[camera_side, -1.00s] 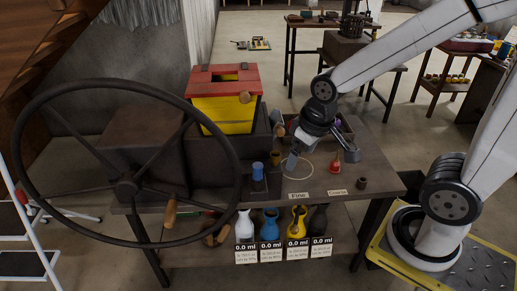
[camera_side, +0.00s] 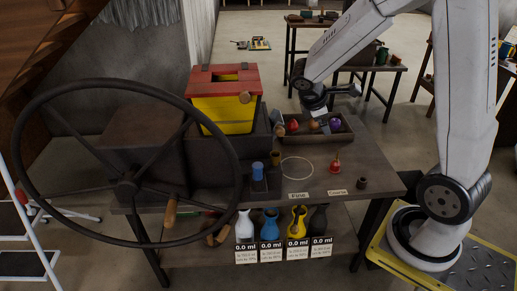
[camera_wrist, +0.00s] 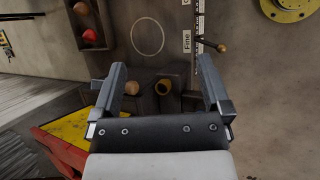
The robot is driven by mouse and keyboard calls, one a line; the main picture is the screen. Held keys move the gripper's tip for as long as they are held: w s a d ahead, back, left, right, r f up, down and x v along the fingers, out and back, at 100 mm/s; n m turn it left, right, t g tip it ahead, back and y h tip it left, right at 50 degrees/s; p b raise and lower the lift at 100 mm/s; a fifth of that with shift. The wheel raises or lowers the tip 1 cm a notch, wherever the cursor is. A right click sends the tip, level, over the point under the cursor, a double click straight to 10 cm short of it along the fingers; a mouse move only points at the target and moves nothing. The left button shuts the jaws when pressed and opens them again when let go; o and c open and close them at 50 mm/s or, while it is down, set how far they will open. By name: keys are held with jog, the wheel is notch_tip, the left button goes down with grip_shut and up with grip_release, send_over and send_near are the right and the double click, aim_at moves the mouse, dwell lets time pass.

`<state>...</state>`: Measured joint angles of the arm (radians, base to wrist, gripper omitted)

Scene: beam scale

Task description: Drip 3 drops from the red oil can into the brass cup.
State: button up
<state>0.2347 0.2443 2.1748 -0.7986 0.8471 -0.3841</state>
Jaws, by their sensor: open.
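I cannot make out the oil can in the wrist view.
An open tray (camera_side: 345,137) with several coloured balls lies at the back. A red-yellow box (camera_side: 224,105) and large handwheel (camera_side: 128,188) take the left. The white circle (camera_side: 297,158) is empty.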

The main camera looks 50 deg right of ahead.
jog(key=w+d+n+g+h, duration=0.1)
jog(key=w+d+n+h, duration=0.2)
jog(key=d, duration=0.6)
jog(key=w+d+n+g+h, duration=0.1)
jog(key=d+n+h, duration=0.35)
jog(key=d, duration=0.45)
send_near(334, 161)
jog(key=shift+y, duration=0.45)
jog(key=x, duration=0.4)
jog(key=shift+d, duration=0.15)
jog(key=shift+x, duration=1.3)
jog(key=shift+d+r, duration=0.1)
jog(key=shift+t, duration=0.3)
jog(key=shift+x, duration=2.55)
jog(key=shift+r, duration=0.1)
grip_shut()
